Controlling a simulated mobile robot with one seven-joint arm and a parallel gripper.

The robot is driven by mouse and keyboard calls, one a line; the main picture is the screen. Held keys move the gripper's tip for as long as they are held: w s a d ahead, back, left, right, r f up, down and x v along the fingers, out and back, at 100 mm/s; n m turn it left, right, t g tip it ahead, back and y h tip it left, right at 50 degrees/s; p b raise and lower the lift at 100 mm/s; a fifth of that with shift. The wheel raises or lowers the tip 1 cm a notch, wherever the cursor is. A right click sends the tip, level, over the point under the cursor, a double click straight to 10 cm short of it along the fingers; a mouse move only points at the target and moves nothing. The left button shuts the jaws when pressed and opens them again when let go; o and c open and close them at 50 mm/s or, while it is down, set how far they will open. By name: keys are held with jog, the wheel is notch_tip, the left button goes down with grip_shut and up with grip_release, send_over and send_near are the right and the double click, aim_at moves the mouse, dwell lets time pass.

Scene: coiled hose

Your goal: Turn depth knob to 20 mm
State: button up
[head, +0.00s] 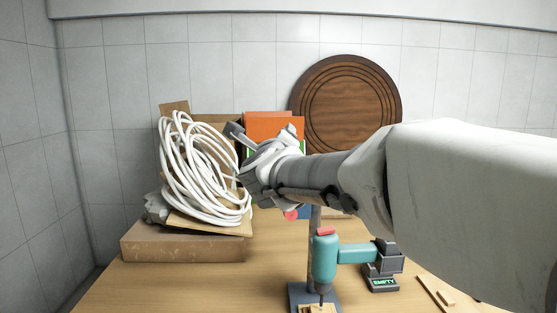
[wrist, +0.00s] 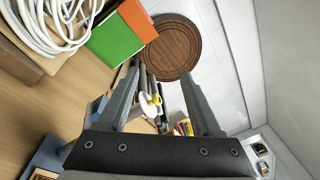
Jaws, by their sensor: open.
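A teal drill (head: 324,258) is mounted on a grey column (head: 314,220) that rises from a dark base plate (head: 300,292). A red knob-like part (head: 291,214) shows beside the column, partly behind my arm. A second red part (head: 326,231) tops the drill. I cannot tell which is the depth knob, and no scale reading is legible. My gripper (head: 237,146) is up and left of the drill, near the coiled hose. In the wrist view my gripper (wrist: 160,82) is open with nothing held between its fingers. The stand's base (wrist: 45,158) shows at lower left there.
A coiled white hose (head: 200,170) lies on a cardboard box (head: 180,246) at left. Orange and green folders (wrist: 125,30) stand behind. A round wooden board (head: 350,100) leans on the wall. Wood strips (head: 437,294) lie at right. The front left table is clear.

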notch_tip(320, 180, down, 6)
jog(key=s+a+m+g+h, duration=0.15)
jog(key=m+g+h, duration=0.35)
jog(key=m+h, duration=0.95)
jog(key=w+d+m+y, duration=0.1)
jog(key=w+d, duration=0.3)
jog(key=w+d+m+y+p, duration=0.1)
jog(key=w+d, duration=0.2)
jog(key=w, duration=0.1)
jog(key=w+d+m+y, duration=0.1)
jog(key=w+d+y, duration=0.1)
jog(key=w+d, duration=0.2)
jog(key=shift+w+d+p, duration=0.25)
jog(key=shift+d+p, duration=0.1)
jog(key=shift+p, duration=0.05)
grip_shut()
